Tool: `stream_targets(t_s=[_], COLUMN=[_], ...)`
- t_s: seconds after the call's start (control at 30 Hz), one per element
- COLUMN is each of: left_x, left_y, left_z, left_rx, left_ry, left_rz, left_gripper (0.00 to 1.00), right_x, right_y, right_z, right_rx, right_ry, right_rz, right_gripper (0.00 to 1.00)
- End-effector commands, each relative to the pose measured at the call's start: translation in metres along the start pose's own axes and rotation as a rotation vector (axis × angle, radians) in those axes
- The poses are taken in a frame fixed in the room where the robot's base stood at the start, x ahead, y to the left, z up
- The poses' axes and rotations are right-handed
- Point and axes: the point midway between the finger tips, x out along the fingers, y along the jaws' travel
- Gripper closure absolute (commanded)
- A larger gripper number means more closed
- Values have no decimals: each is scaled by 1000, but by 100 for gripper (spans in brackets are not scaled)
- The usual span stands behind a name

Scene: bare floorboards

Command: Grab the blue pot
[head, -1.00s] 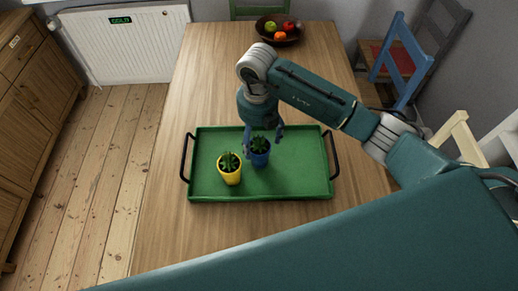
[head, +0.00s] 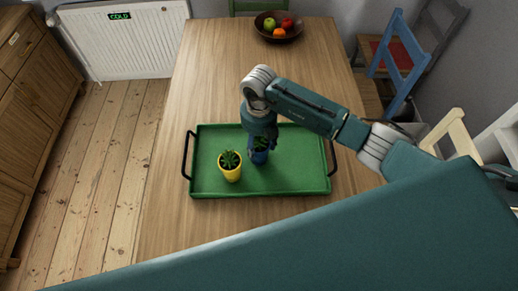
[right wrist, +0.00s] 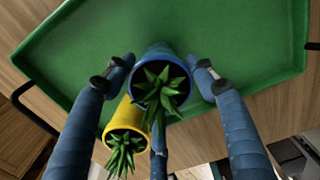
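The blue pot (head: 260,157) with a green spiky plant stands on the green tray (head: 300,172). My right gripper (head: 262,146) is over it from above, with its fingers reaching down around the plant. In the right wrist view, the blue pot (right wrist: 153,52) lies between two spread fingers (right wrist: 162,66), one close on each side. A third finger shows below the plant. The fingers look open, with small gaps to the pot; contact is not clear. My left gripper is not in view.
A yellow pot (head: 230,173) with a plant stands on the tray just left of the blue pot; it also shows in the right wrist view (right wrist: 126,117). A fruit bowl (head: 279,34) is at the table's far end. Chairs (head: 398,60) stand at the right.

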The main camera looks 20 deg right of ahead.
Motion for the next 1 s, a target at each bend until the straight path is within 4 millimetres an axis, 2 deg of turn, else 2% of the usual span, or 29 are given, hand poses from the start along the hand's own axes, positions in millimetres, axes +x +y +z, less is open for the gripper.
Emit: stream_targets(t_s=[0.03, 0.07, 0.1, 0.37, 0.57, 0.77, 1.0], left_x=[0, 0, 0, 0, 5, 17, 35], left_y=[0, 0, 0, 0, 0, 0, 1], left_z=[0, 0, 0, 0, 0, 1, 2], left_rx=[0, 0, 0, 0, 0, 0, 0], left_ry=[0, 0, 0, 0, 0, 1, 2], left_rz=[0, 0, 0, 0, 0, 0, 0], left_gripper=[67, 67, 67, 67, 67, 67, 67], right_x=[0, 0, -1, -3, -19, -59, -129], right_y=[0, 0, 0, 0, 1, 0, 1], right_z=[0, 0, 1, 1, 3, 3, 3], right_rx=[0, 0, 0, 0, -1, -1, -2], right_ry=[0, 0, -2, -3, -6, -9, -10], right_rz=[-1, -1, 1, 1, 3, 3, 4], right_gripper=[80, 85, 86, 86, 86, 86, 86])
